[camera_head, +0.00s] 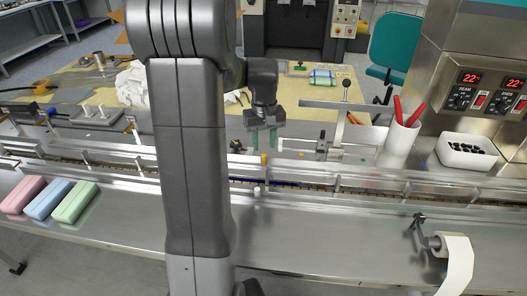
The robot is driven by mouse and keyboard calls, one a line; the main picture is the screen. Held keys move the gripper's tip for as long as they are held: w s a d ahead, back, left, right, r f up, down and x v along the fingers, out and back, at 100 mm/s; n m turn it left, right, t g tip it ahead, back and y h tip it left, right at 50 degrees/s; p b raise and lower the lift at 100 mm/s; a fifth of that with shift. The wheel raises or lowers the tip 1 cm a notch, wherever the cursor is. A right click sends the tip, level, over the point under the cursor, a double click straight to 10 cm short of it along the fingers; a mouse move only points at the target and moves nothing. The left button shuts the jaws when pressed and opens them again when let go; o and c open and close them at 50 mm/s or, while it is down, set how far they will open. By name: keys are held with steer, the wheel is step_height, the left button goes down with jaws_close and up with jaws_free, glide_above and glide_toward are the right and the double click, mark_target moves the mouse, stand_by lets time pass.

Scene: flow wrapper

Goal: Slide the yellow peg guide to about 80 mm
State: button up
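My gripper (264,140) is in the middle of the head view, pointing down above the machine's rails. Its two green-tipped fingers are apart, with a visible gap and nothing seen between them. A small yellow peg (264,160) stands on the rail just below the gap, close under the fingertips; I cannot tell whether they touch it. Any scale markings are too small to read. My arm hides part of the rails to the left.
Pink (24,194), blue (48,199) and green (76,202) blocks lie on the steel deck at left. A clamp lever (345,90), a white cup (399,142) with red-handled tools and a white bin (466,152) stand at right. A film roll (455,250) is at front right.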

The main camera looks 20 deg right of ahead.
mark_target(264, 155)
steer(key=shift+f, duration=2.1)
jaws_close()
